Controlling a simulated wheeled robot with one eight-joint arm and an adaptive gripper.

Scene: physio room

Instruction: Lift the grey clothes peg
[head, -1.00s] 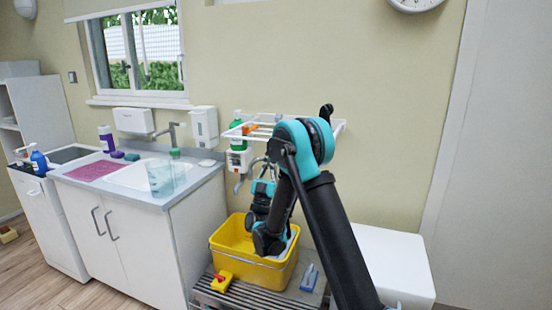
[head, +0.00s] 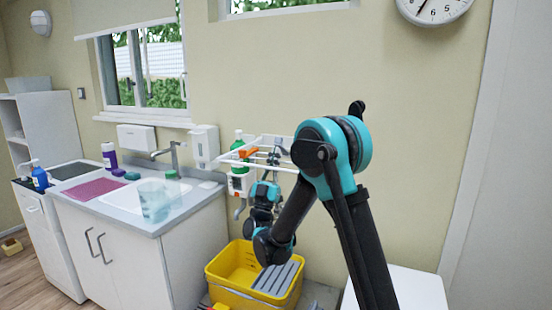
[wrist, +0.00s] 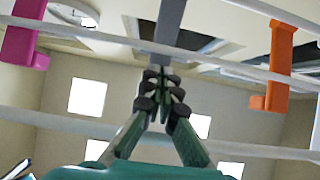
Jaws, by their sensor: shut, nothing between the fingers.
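A grey clothes peg (wrist: 170,22) hangs on a white rack rail at the top middle of the wrist view. My gripper (wrist: 162,80) points up from below, its dark fingertips together and empty. The fingertips are just under the peg's lower end; I cannot tell whether they touch it. In the head view my gripper (head: 274,158) is up at the white wall rack (head: 258,168), partly behind my arm. I cannot make out the grey peg there.
An orange peg (wrist: 278,65) hangs to the right and a magenta peg (wrist: 20,35) to the left, both apart from my fingers. White rails cross close around the gripper. A yellow tub (head: 235,296) stands below; a sink counter (head: 150,228) is left.

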